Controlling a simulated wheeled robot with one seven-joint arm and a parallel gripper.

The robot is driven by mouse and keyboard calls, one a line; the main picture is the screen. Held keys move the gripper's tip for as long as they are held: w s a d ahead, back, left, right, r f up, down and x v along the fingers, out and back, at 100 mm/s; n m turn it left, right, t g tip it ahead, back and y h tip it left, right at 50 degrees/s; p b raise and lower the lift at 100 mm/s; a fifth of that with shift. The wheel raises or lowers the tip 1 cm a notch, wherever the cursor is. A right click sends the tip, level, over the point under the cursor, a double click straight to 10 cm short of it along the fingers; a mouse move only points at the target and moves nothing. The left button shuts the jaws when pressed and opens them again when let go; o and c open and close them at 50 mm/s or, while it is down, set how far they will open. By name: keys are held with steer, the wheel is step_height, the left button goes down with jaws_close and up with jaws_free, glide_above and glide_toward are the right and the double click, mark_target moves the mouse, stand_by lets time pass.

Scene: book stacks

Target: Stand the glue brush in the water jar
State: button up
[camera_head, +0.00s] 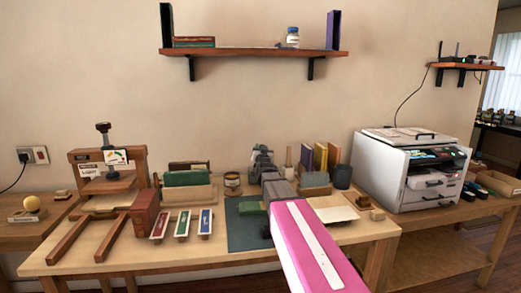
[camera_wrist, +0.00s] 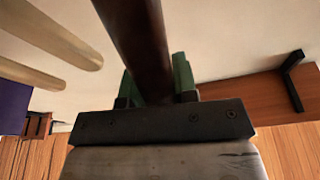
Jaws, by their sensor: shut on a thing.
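My gripper (camera_wrist: 154,88) shows in the wrist view with a finger on each side of a dark brown rod (camera_wrist: 138,35), apparently the glue brush's handle. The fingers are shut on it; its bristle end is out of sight. In the head view my gripper (camera_head: 263,162) is over the back middle of the table, at the end of my pink arm, and the brush cannot be made out there. A dark grey cup (camera_head: 343,178) stands to its right and a small brown-labelled tin (camera_head: 232,183) to its left. I cannot tell which vessel is the water jar.
Upright books (camera_head: 320,158) in a wooden holder stand right of my gripper. A green cutting mat (camera_head: 246,232) lies below it. A wooden press (camera_head: 110,180) is at left, a white printer (camera_head: 410,170) at right. A wall shelf (camera_head: 250,53) holds a blue-lidded jar (camera_head: 292,38).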

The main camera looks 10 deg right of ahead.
steer(key=shift+f, duration=0.15)
steer(key=o, duration=0.9)
steer(key=shift+s+r, duration=0.15)
steer(key=shift+r, duration=0.4)
steer(key=v, duration=1.1)
steer(key=shift+s+f, duration=0.15)
steer(key=shift+s, duration=0.2)
